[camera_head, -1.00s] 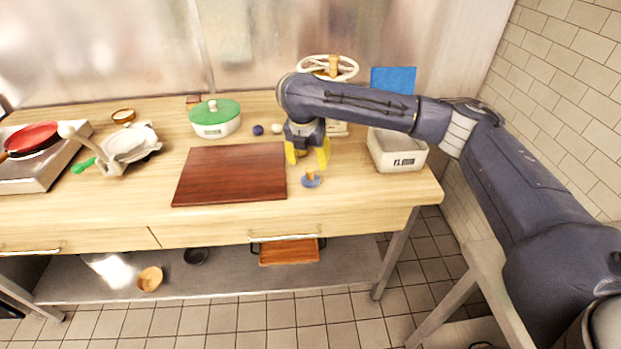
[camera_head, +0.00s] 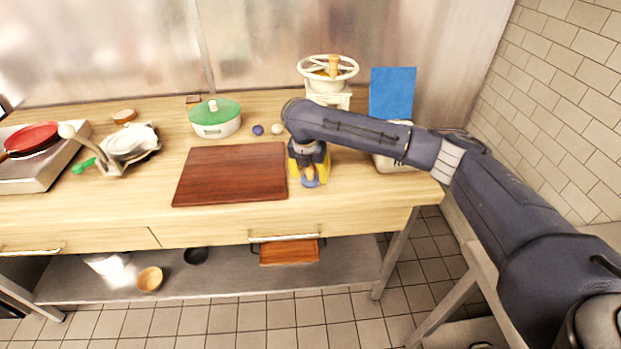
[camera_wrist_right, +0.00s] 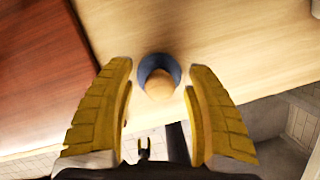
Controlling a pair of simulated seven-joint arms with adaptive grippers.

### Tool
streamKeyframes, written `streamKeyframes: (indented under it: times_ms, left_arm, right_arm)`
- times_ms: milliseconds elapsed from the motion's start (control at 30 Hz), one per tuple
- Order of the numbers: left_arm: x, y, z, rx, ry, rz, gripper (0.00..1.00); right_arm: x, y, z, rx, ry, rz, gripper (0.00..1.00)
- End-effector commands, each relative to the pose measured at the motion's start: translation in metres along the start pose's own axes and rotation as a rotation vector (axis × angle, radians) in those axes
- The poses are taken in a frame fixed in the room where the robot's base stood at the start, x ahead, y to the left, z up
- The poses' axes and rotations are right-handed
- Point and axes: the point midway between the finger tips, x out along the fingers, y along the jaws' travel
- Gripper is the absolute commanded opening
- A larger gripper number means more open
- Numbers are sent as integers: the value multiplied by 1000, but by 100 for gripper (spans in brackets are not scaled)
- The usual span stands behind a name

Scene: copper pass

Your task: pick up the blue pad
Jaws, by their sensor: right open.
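The blue pad (camera_head: 312,184) is a small round disc with a tan knob on top, lying on the wooden counter just right of the cutting board. It also shows in the right wrist view (camera_wrist_right: 156,62), with its knob pointing toward the camera. My right gripper (camera_head: 308,175) is over the pad with its yellow fingers pointing down. In the right wrist view my right gripper (camera_wrist_right: 159,75) is open, with the knob between its two fingers and a gap on each side. My left gripper is not in view.
A dark red cutting board (camera_head: 232,174) lies just left of the pad. A white container (camera_head: 396,164) stands to the right, partly hidden by my arm, near an upright blue panel (camera_head: 392,93). A cream grinder (camera_head: 328,72) and a green-lidded pot (camera_head: 215,117) stand behind.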

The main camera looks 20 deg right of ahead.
Motion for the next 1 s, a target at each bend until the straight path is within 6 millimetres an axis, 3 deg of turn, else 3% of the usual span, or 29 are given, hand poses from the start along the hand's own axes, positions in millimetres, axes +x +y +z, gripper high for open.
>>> streamKeyframes:
  times_ms: [167,633,1000]
  left_arm:
    - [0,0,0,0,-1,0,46]
    - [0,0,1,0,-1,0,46]
    - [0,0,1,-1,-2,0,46]
  right_arm:
    - [0,0,0,0,0,0,56]
    - [0,0,0,1,0,0,1]
    - [-1,0,0,1,-1,1,0]
